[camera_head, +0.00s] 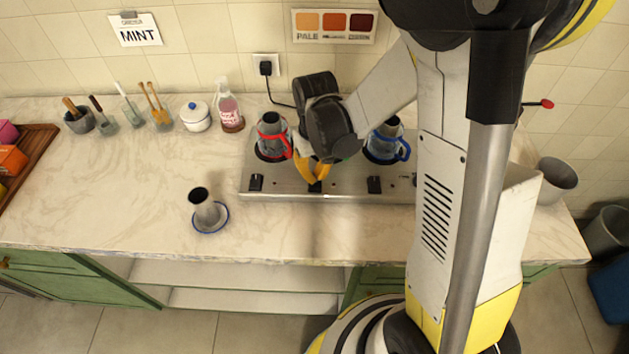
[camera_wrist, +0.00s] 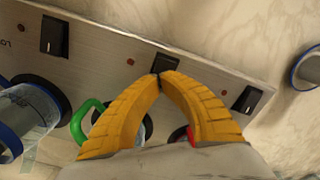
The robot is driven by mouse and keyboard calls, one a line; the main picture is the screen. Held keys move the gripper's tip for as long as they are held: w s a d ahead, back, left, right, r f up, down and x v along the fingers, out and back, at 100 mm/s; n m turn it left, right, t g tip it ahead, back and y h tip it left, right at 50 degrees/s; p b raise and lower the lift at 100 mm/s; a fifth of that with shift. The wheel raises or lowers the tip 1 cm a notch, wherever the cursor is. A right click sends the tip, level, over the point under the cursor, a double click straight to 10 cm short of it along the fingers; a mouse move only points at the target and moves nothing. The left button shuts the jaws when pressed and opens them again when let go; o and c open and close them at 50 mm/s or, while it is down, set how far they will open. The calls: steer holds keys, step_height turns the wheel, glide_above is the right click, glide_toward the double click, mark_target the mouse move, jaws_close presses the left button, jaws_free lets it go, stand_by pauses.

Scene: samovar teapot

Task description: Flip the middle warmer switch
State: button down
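The warmer plate (camera_head: 290,190) is a metal panel with a row of black switches along its front edge. The middle switch (camera_head: 315,188) is at the tips of my gripper (camera_head: 314,180). In the wrist view the middle switch (camera_wrist: 165,63) shows just beyond the yellow fingertips (camera_wrist: 160,79), which meet with nothing seen between them. The tips look very close to the switch; I cannot tell whether they touch it. The left switch (camera_head: 256,182) and right switch (camera_head: 374,185) stand clear. My wrist hides the middle of the warmer in the head view.
A red-handled pot (camera_head: 271,135) and a blue-handled pot (camera_head: 387,138) stand on the warmer. A green handle (camera_wrist: 85,118) is beside my fingers. A metal cup on a blue-rimmed saucer (camera_head: 222,226) stands front left. The counter ahead of the switches is clear.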

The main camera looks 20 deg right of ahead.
steer(key=shift+r+p, duration=2.55)
steer(key=shift+r, duration=0.95)
steer(key=s+r+m+t+b, duration=0.1)
steer(key=s+r+t+b, duration=0.3)
steer(key=s+r+t, duration=0.3)
steer(key=v, duration=0.6)
steer(key=shift+s+r, duration=0.2)
steer(key=shift+s, duration=0.1)
